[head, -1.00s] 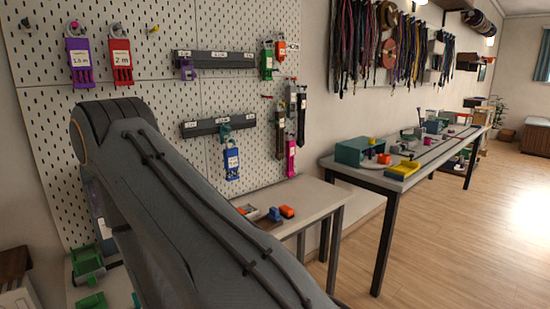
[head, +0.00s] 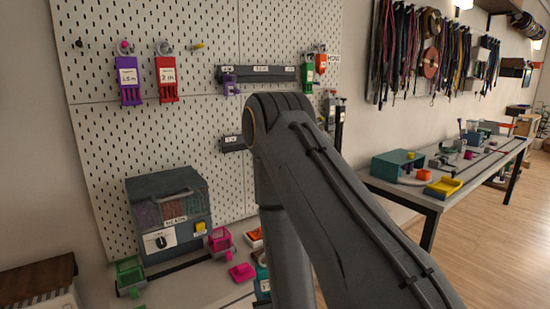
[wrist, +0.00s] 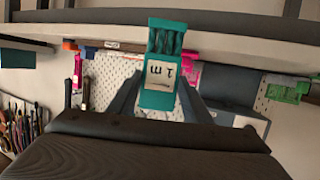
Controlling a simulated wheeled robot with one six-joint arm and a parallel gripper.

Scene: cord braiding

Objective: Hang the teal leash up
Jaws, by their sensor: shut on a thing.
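The teal leash (wrist: 160,75) is between the fingers of my gripper (wrist: 163,95) in the wrist view. Its tag carries a white label reading 1 m, upside down in this picture. My gripper is shut on it. In the head view a teal piece with a white label (head: 263,284), apparently this leash, shows low beside my arm, which hides the gripper. On the pegboard (head: 160,115), a purple leash (head: 130,82) and a red leash (head: 166,80) hang from pegs. A yellow peg (head: 198,45) and a dark peg (head: 80,43) beside them are bare.
A dark rail (head: 262,74) with labels holds a small purple piece. Green (head: 307,73) and orange (head: 320,62) tags hang to its right. My arm hides much of the lower rail.

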